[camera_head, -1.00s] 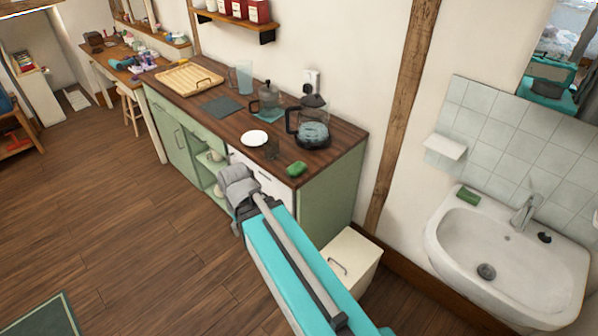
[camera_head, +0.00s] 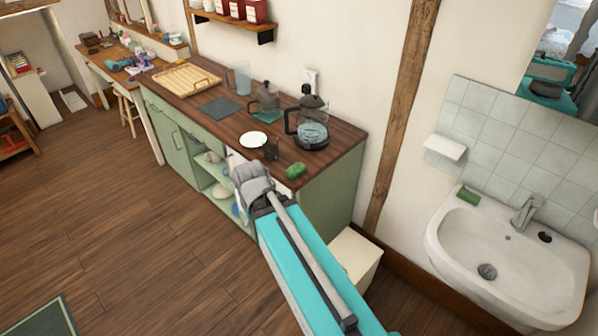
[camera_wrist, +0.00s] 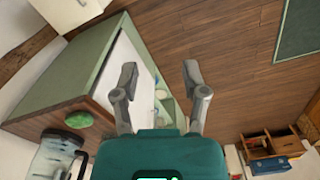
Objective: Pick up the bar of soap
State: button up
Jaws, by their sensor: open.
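A green rounded block (camera_head: 296,170), which looks like a bar of soap, lies on the front right corner of the wooden counter. It also shows in the wrist view (camera_wrist: 79,120), left of my gripper's fingers. A second green bar (camera_head: 469,194), flatter and rectangular, lies on the back left rim of the sink; I cannot tell which of the two is soap. My gripper (camera_head: 240,165) is in front of the counter's edge, to the left of the block and apart from it. In the wrist view my gripper (camera_wrist: 160,74) is open with nothing between its fingers.
A white bin (camera_head: 356,258) stands beside the counter, and the sink (camera_head: 440,240) is at right.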

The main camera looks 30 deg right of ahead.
jog(key=shift+o, duration=0.3)
jog(key=shift+d, duration=0.25)
jog(key=o, duration=0.4)
jog(key=shift+w+d+f, duration=0.1)
jog(key=shift+o, duration=0.7)
jog(key=shift+w+d+f+m+b, duration=0.2)
jog(key=shift+w+f+m+b, duration=0.05)
jog(key=shift+m+b, duration=0.1)
jog(key=m+t+h+b, duration=0.5)
jog(key=m+h+b, duration=0.8)
jog(key=m+b, duration=0.25)
send_near(293, 171)
jog(key=a+r+n, duration=0.1)
jog(key=a, duration=0.1)
jog(key=shift+s+a+r, duration=0.1)
jog(key=shift+s+r, duration=0.1)
jog(key=shift+r, duration=0.05)
jog(key=b+x, duration=0.1)
jog(key=x, duration=0.1)
jog(key=b+x, duration=0.1)
jog(key=x, duration=0.2)
jog(key=b+x, duration=0.1)
jog(key=x, duration=0.1)
jog(key=shift+d+f, duration=0.25)
jog(key=shift+f, duration=0.15)
jog(key=shift+w+d+f, duration=0.1)
jog(key=shift+d, duration=0.3)
